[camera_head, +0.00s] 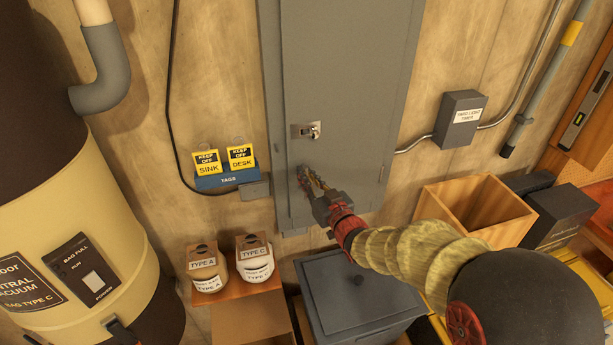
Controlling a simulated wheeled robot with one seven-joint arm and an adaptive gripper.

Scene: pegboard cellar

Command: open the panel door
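The grey panel door (350,70) is on a tall wall cabinet in the upper middle of the head view. It looks shut, flush in its frame. A small metal latch (306,130) with a dark knob sits near its left edge. My gripper (308,178) is in front of the door's lower left part, below the latch and apart from it. Its fingers are small and overlap in this view, so whether they are open, or touch the door, cannot be told. My arm comes in from the lower right.
A blue tag holder (226,178) with yellow cards is left of the panel. A grey lidded bin (355,300) is under the panel, a wooden box (477,208) right. A timer box (461,118) is on the wall. A vacuum tank (75,210) fills the left.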

